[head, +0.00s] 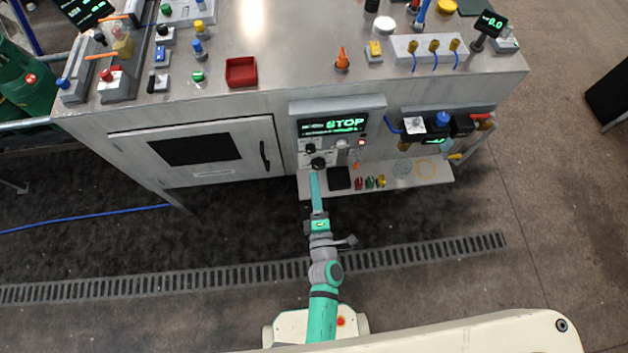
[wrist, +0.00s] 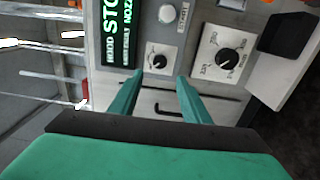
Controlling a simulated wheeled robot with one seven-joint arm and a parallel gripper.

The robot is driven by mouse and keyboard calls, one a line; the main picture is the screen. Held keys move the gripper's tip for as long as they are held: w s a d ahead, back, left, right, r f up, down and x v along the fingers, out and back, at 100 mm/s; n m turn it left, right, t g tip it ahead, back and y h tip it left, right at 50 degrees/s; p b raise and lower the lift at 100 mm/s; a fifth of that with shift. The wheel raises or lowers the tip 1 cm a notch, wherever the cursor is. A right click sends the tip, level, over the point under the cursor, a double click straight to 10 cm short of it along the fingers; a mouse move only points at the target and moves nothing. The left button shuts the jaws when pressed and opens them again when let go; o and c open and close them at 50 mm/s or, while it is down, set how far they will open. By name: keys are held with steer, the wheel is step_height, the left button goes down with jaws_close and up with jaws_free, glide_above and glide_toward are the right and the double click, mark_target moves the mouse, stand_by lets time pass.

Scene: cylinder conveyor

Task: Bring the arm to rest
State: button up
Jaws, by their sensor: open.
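My gripper (head: 315,174) is at the end of my teal and grey arm, which reaches forward to the lower left of the control panel (head: 377,104). In the wrist view its two teal fingers (wrist: 160,78) stand apart with nothing between them. The small black knob (wrist: 158,61) is just beyond the fingertips. A larger black knob (wrist: 228,61) is to the right of them. I cannot tell whether a fingertip touches the panel. In the head view the panel's green display (head: 345,125) reads STOP.
A small shelf (head: 425,174) below the panel holds a black pad (head: 339,178) and several small coloured pieces. A closed cabinet door (head: 226,146) is on the left. The worktop (head: 285,48) bears a red tray (head: 241,72) and several fittings. Open floor lies on both sides of my arm.

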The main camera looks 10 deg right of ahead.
stand_by(0.5)
steer(key=s+a+r+m+g, duration=0.1)
steer(key=s+r+m, duration=0.3)
steer(key=s+m, duration=0.2)
steer(key=s+a+r+m, duration=0.2)
steer(key=s+r+m, duration=0.3)
steer(key=s, duration=0.5)
steer(key=s+a+r+m+g, duration=0.1)
steer(key=s+r+m, duration=0.3)
steer(key=s+m, duration=0.3)
steer(key=shift+s+a+r+g, duration=0.25)
steer(key=shift+s+a+g, duration=0.1)
steer(key=shift+s, duration=0.2)
